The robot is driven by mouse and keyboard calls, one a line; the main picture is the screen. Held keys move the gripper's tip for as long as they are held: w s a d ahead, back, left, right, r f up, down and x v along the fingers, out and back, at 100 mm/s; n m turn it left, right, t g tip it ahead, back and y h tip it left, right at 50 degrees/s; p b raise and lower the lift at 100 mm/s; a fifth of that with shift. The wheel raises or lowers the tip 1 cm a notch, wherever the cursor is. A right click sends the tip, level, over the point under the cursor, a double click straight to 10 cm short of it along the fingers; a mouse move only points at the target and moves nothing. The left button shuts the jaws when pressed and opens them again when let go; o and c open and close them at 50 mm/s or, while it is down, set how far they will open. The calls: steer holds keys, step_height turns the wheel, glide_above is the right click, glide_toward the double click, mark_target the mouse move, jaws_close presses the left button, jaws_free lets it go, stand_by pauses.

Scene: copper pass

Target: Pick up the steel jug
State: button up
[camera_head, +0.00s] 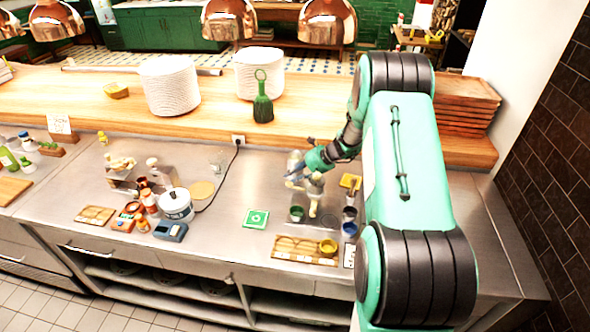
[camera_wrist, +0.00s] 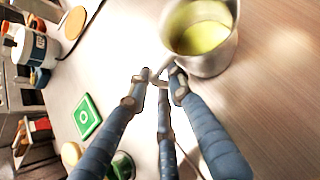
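The steel jug (camera_wrist: 205,63) is at the top right of the wrist view, its mouth facing the camera and yellow-green inside. In the head view, the jug (camera_head: 294,160) is a small grey shape on the steel counter, partly hidden by my gripper. My gripper (camera_wrist: 161,80) has its blue-grey fingertips close together at the jug's near side, by what looks like its handle. Whether they grip the handle or only surround it is unclear. In the head view, my gripper (camera_head: 304,180) is low over the counter.
A green square mat (camera_head: 256,219), a green cup (camera_head: 296,213) and a wooden tray (camera_head: 290,252) lie in front of my gripper. Dark cups (camera_head: 349,222) stand to the right.

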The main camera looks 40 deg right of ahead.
stand_by(0.4)
jaws_close()
steer(key=shift+r, duration=0.3)
steer(key=shift+r+p, duration=1)
steer(key=shift+r, duration=3.65)
steer(key=shift+r, duration=0.1)
